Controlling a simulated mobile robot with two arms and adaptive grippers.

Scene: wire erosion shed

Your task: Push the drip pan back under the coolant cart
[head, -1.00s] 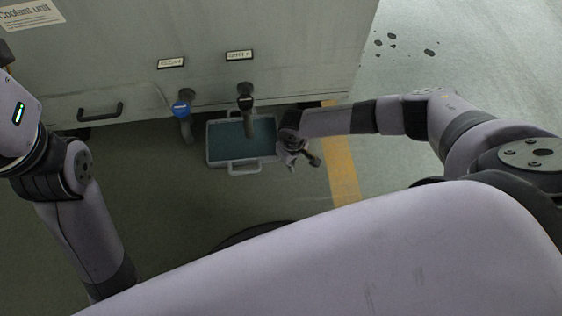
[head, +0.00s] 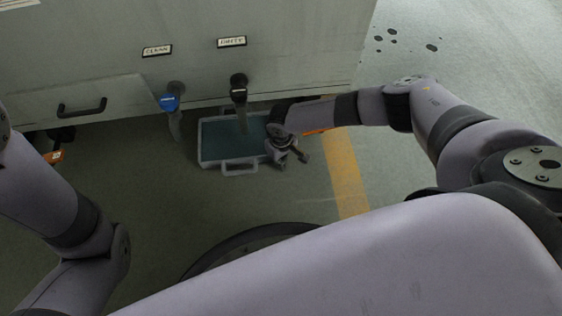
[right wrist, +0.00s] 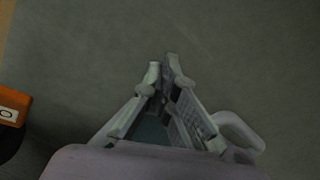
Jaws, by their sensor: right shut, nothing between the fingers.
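The drip pan (head: 201,148), a shallow grey tray with teal liquid, lies on the floor at the cart's lower front edge. Its front handle (head: 240,171) faces me, and its near part sticks out. The coolant cart (head: 300,60) is the large grey-green cabinet above. My right gripper (head: 292,157) is shut and empty, beside the pan's right front corner; I cannot tell whether they touch. In the right wrist view, the shut fingers (right wrist: 165,72) show with a pale handle (right wrist: 240,131) to their right.
A blue-handled clean valve (head: 170,103) and a black dirty valve (head: 239,90) hang from the cart, the latter above the pan. An orange-marked part (head: 52,157) sits under the cart's left. A yellow floor stripe (head: 343,170) runs right of the pan. Floor before it is clear.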

